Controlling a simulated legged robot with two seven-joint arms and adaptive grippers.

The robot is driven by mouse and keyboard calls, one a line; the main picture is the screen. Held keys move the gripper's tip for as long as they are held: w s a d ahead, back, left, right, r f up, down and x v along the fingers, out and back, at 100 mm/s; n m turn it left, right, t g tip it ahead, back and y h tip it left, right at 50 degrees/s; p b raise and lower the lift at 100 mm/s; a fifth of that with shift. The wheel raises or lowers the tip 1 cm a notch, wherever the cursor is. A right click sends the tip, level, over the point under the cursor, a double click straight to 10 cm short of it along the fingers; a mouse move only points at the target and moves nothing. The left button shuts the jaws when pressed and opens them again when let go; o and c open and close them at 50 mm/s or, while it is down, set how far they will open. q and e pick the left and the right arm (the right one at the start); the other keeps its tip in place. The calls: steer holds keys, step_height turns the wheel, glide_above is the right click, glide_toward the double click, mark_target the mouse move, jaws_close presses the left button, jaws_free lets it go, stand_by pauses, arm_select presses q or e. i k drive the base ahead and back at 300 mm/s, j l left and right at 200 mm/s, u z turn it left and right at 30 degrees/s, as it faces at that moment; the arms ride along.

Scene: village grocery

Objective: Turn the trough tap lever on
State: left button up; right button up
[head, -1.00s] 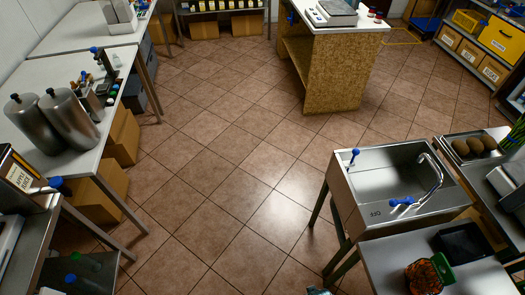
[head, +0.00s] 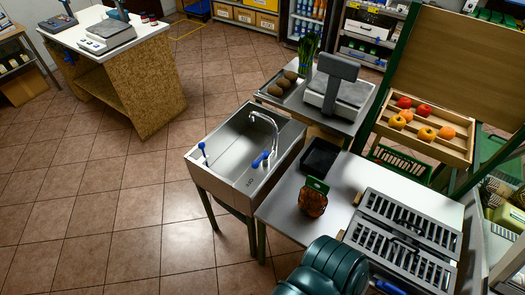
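The steel trough (head: 222,140) stands on legs near the middle of the head view, its basin empty as far as I see. A curved steel tap (head: 266,126) rises at its right side. A blue lever (head: 260,160) sits at the tap's base, near small dark lettering on the trough's front rim that is too small to read surely now. A second blue-topped handle (head: 203,148) stands on the left rim.
A grey table (head: 283,205) adjoins the trough, holding a black tray (head: 320,157), a netted orange item (head: 313,199) and a slatted metal rack (head: 411,236). A scale (head: 335,88) stands behind. A fruit crate (head: 425,143) is at right. Tiled floor (head: 120,210) is clear at left.

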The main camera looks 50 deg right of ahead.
mark_target(265, 154)
steer(key=z, duration=1.6)
